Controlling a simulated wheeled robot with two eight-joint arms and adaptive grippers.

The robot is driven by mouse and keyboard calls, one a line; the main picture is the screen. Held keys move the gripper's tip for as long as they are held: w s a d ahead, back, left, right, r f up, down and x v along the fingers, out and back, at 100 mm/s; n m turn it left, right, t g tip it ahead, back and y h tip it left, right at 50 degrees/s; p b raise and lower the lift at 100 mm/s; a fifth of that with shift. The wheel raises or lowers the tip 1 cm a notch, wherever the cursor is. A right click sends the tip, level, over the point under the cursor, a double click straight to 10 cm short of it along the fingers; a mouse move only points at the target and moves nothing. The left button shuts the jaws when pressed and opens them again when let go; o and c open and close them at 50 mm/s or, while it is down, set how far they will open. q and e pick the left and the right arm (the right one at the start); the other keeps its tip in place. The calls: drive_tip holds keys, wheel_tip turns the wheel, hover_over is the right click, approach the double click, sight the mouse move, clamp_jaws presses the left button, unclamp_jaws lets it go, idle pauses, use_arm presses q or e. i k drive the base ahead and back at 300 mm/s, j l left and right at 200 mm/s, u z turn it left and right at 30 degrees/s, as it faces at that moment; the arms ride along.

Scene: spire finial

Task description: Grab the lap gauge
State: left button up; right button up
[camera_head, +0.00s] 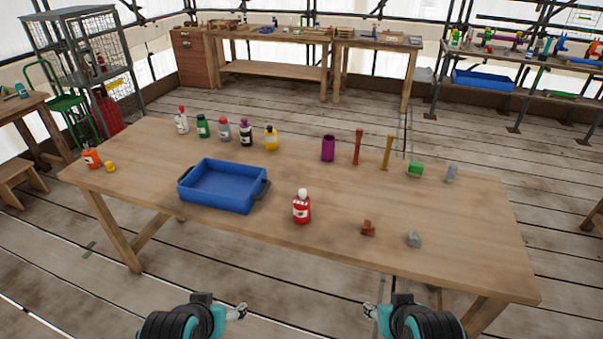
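I cannot tell which object is the lap gauge. On the near right of the wooden table (330,220) are a small reddish-brown block (368,229) and a small grey block (413,239). Farther back on the right stand a green block (415,169) and a grey piece (451,173). My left gripper (240,312) and my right gripper (368,311) are low in front of the table's near edge, apart from every object. Their fingers look small, and I cannot tell whether they are open.
A blue tray (215,205) looks empty on the left of the table, beside a red bottle (302,208). Several bottles stand along the back, with a purple jar (328,148) and brown posts (357,147). An orange bottle (91,156) stands far left. The table's middle right is clear.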

sight(302, 209)
drive_tip(key=i+l, duration=0.75)
drive_tip(key=i, duration=0.25)
drive_tip(key=u, duration=0.05)
